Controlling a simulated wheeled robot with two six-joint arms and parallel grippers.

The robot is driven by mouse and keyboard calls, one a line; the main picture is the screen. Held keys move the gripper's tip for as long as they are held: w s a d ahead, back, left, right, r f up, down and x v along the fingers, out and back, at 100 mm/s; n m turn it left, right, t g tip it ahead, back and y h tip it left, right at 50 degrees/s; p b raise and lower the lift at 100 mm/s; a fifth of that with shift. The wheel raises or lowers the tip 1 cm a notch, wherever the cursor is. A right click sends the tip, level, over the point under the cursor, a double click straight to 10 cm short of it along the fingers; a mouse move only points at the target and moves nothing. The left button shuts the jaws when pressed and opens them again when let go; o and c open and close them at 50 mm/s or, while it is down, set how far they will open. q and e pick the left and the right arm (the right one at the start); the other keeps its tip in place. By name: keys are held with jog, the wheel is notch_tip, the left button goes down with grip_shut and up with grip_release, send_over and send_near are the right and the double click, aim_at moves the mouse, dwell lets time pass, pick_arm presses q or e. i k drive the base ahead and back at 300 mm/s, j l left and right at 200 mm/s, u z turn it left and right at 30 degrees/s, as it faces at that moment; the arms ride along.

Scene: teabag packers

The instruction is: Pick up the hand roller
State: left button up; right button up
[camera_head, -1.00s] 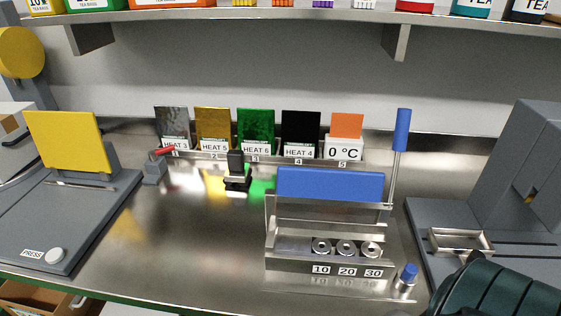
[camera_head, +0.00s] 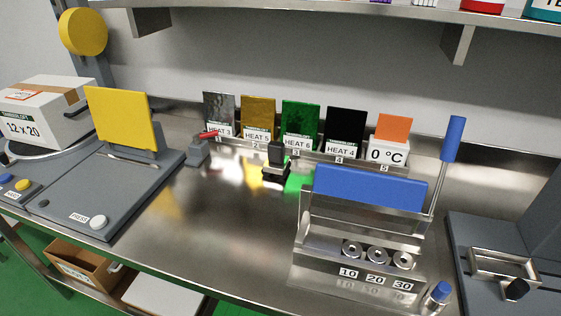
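No object is plainly recognisable as a hand roller. A small red-handled tool (camera_head: 209,135) rests on a grey block (camera_head: 198,153) at the back left of the steel bench (camera_head: 215,215); it may be the roller, but its working end is too small to make out. A small black upright tool (camera_head: 276,154) stands on a dark base in the middle of the bench, right of the red handle. Neither of my grippers is in view.
A yellow-lidded press (camera_head: 122,120) stands left. Coloured foil sheets (camera_head: 258,115) stand along the back. A blue-topped steel fixture (camera_head: 368,188) with a tall blue-handled lever (camera_head: 452,139) stands front right, beside a grey machine (camera_head: 468,236). A shelf (camera_head: 350,8) hangs above. The bench's middle front is clear.

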aim_at(276, 162)
jog(key=j+z, duration=0.1)
jog(key=j, duration=1.65)
